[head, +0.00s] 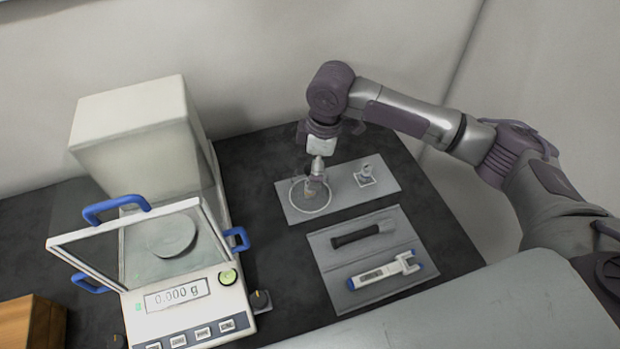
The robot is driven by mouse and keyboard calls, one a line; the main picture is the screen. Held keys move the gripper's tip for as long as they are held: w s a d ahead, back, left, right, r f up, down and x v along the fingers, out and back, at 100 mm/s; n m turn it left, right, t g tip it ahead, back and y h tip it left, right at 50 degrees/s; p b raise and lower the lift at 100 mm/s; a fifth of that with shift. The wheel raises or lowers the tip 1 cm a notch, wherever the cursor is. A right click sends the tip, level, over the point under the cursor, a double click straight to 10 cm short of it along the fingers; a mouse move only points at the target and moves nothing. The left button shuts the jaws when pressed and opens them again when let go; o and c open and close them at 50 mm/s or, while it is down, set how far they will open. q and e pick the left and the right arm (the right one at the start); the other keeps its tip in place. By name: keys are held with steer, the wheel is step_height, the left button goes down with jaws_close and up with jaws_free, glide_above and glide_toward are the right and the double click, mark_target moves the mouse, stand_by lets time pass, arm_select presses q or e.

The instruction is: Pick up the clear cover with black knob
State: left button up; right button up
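A round, clear disc-like thing with a thin pale rim (297,203) lies on the left part of the upper grey mat (336,203). It looks like the clear cover, but its knob is hidden or too small to make out. My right gripper (316,182) points down over the middle of this disc, with its fingertips at or just above it. The fingers are small and overlap the disc, so I cannot tell whether they are shut on a knob. My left gripper is not in view.
A balance reading 0.000 g (178,294), with a blue-handled clear lid (140,256), stands left. A small pale piece (365,176) is right of the disc. A lower mat (325,262) holds a black-handled tool (362,234) and a white-blue device (384,271). A wooden block (28,325) is bottom left.

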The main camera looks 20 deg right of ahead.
steer(key=shift+w+f, duration=0.1)
steer(key=shift+f, duration=0.2)
steer(key=f, duration=0.1)
steer(key=f+p, duration=0.1)
steer(key=f, duration=0.2)
steer(key=shift+w+a, duration=0.2)
steer(key=shift+a, duration=0.15)
steer(key=shift+w+f+p, duration=0.1)
steer(key=shift+f+p, duration=0.2)
steer(key=shift+f, duration=0.25)
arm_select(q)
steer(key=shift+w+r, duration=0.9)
arm_select(e)
steer(key=c, duration=0.9)
steer(key=shift+r, duration=0.1)
